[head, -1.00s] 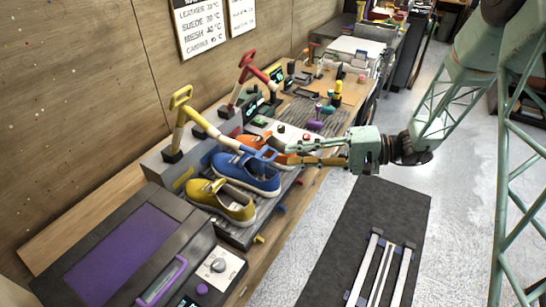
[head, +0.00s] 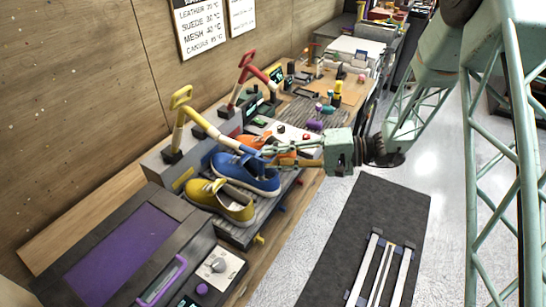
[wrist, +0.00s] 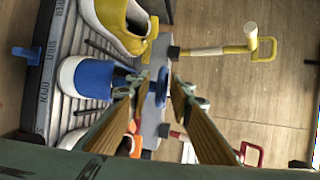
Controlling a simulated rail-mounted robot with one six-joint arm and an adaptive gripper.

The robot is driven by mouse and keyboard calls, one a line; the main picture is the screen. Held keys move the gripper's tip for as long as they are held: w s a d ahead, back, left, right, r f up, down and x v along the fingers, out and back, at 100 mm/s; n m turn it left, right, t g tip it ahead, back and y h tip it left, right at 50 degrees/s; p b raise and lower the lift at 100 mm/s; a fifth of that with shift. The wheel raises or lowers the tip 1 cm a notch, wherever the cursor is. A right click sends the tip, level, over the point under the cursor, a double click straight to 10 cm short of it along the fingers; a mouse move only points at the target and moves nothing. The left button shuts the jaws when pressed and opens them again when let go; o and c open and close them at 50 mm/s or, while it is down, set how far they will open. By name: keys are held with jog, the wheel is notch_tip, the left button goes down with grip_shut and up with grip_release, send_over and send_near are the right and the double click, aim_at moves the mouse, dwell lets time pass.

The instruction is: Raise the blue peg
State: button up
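A bar with a blue end (head: 262,155), seemingly the blue peg, reaches over the blue shoe (head: 232,173) in the head view. In the wrist view its blue part (wrist: 160,88) lies between the two fingers of my gripper (wrist: 158,86), with gaps visible on both sides. My gripper (head: 268,150) is open and points left, above the shoes. A small blue tab (wrist: 27,54) also sticks out of the shoe rack's edge, beside SHUT and OPEN lettering. My fingers partly hide the blue bar in the head view.
A yellow shoe (head: 220,202) and an orange shoe (head: 273,142) flank the blue one on the grey rack. A yellow-handled bar (head: 181,97) and a red-handled bar (head: 247,60) stand up behind.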

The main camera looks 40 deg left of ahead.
grip_shut()
jog(key=shift+f, duration=0.1)
jog(key=shift+s, duration=0.1)
